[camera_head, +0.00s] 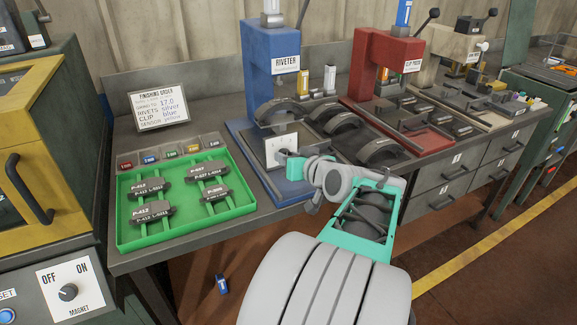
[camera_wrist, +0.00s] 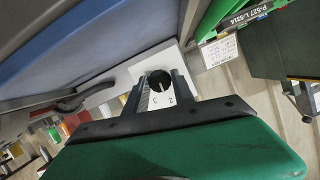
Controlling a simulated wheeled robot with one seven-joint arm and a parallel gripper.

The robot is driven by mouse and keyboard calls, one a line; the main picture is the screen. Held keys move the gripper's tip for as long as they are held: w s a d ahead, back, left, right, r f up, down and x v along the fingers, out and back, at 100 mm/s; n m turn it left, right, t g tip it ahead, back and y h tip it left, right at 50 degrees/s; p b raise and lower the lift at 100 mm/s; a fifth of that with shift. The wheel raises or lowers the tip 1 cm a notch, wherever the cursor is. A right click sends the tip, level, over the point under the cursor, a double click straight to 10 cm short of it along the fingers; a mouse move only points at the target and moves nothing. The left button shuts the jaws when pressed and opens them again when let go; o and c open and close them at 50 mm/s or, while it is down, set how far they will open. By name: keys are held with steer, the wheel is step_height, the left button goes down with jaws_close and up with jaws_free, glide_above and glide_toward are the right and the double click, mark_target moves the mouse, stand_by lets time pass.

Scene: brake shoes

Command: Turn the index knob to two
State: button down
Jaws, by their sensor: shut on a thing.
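The index knob (camera_wrist: 159,79) is a round black knob with a pale pointer mark, set on a white plate (camera_head: 281,146) at the front of the blue riveter (camera_head: 271,60). In the wrist view the digits 2 and 3 show on the plate beside the knob. The pale mark faces the side of the digits, but I cannot tell exactly which digit it points at. My gripper (camera_wrist: 161,88) has one finger on each side of the knob and is shut on it. In the head view my gripper (camera_head: 288,158) hides most of the knob.
A green tray (camera_head: 122,220) with several labelled brake shoes lies left of the riveter. A finishing order sign (camera_head: 159,106) stands behind it. A red clip press (camera_head: 385,60) is to the right. A magnet switch panel (camera_head: 70,288) is at lower left.

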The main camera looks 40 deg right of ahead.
stand_by(0.4)
steer(key=c, duration=1.1)
jaws_free()
steer(key=shift+o, duration=0.2)
steer(key=shift+s, duration=0.1)
steer(key=v, duration=0.7)
steer(key=shift+s+a+r, duration=0.1)
steer(key=shift+s+a, duration=0.1)
steer(key=shift+s, duration=0.05)
